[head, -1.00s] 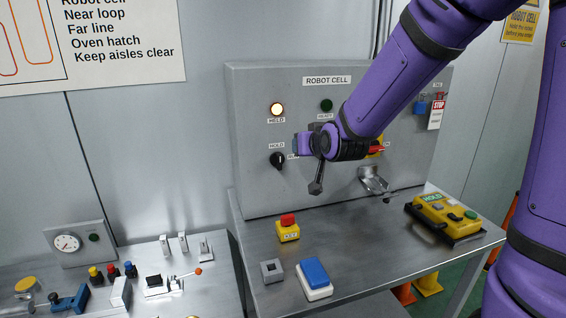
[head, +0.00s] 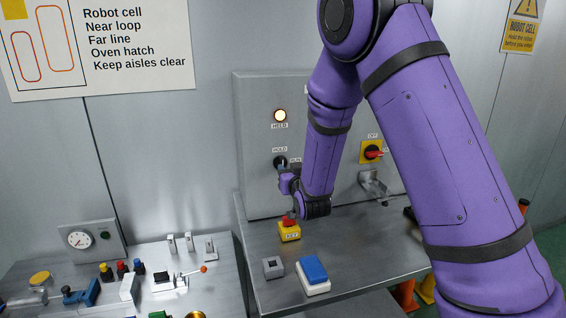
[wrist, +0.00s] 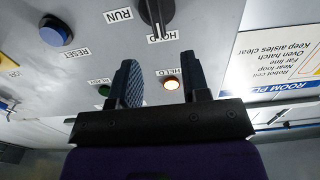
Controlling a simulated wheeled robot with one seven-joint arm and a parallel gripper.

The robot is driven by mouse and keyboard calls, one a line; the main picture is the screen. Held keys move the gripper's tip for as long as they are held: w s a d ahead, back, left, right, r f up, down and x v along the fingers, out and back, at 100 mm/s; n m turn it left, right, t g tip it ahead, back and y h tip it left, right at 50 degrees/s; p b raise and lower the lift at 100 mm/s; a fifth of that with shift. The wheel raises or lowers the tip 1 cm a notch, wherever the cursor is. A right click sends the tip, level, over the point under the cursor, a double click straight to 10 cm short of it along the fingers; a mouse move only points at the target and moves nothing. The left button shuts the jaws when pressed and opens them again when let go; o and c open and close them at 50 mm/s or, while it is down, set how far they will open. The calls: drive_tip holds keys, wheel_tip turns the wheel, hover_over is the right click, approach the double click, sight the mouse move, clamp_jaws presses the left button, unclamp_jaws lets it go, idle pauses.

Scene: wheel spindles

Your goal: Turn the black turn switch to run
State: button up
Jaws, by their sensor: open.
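The black turn switch (head: 280,162) is on the grey robot cell panel, between the HOLD and RUN labels, partly hidden by my gripper in the head view. In the wrist view the black turn switch (wrist: 155,12) is cut by the top edge; its pale mark points toward HOLD, and RUN stands to its left. My gripper (head: 287,181) is just in front of and below the switch in the head view. In the wrist view my gripper (wrist: 161,75) is open and empty, its fingers apart from the switch.
The HELD lamp (head: 280,115) glows; the green lamp (wrist: 104,90) looks unlit. A blue reset button (wrist: 56,32) is near the switch. A yellow box with a red button (head: 289,231) stands below my gripper. A red-handled yellow switch (head: 372,151) is to the right.

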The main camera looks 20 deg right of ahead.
sight(283, 161)
drive_tip(key=w, duration=0.7)
drive_tip(key=shift+w, duration=0.35)
clamp_jaws()
